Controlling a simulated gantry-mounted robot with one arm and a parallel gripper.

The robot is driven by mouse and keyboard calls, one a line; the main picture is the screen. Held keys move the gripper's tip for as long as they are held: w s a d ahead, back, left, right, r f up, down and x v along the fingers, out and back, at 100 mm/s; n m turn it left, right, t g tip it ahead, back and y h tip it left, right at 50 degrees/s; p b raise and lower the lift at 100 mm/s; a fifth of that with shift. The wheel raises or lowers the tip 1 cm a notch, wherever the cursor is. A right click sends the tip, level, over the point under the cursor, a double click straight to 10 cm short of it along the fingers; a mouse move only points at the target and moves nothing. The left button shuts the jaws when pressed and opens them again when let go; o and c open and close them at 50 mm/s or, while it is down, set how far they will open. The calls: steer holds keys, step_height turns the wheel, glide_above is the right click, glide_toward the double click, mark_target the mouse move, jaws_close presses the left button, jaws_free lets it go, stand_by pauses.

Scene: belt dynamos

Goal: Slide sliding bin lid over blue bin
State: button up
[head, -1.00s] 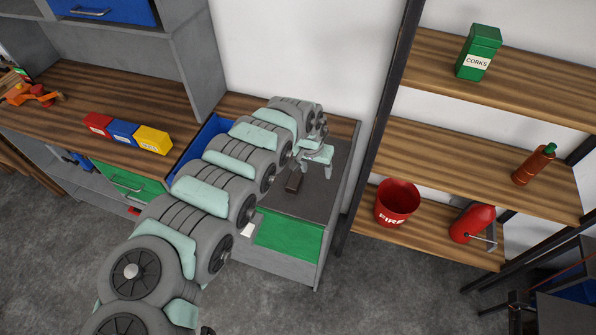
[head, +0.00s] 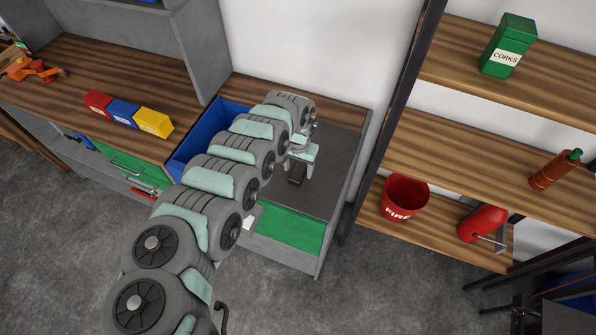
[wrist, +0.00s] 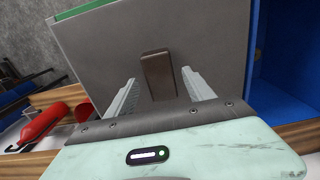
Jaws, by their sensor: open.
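The sliding bin lid (head: 335,165) is a flat grey panel on the right of the low cabinet, with a raised dark brown handle (head: 297,174). The blue bin (head: 190,150) lies uncovered to its left, partly hidden by my arm. It shows at the right edge of the wrist view (wrist: 285,75). My gripper (head: 300,163) is over the lid at the handle. In the wrist view, my open fingers (wrist: 158,78) stand on either side of the handle (wrist: 158,75), with gaps on both sides. Fingertip height above the lid is unclear.
A green front (head: 290,230) is below the lid. Red, blue and yellow boxes (head: 125,113) stand on the left counter. A shelf rack on the right holds a red fire bucket (head: 405,198), an extinguisher (head: 483,224) and a corks tin (head: 508,45). A wall rises behind the cabinet.

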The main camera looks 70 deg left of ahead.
steer(key=shift+f, duration=1.1)
jaws_close()
stand_by(0.3)
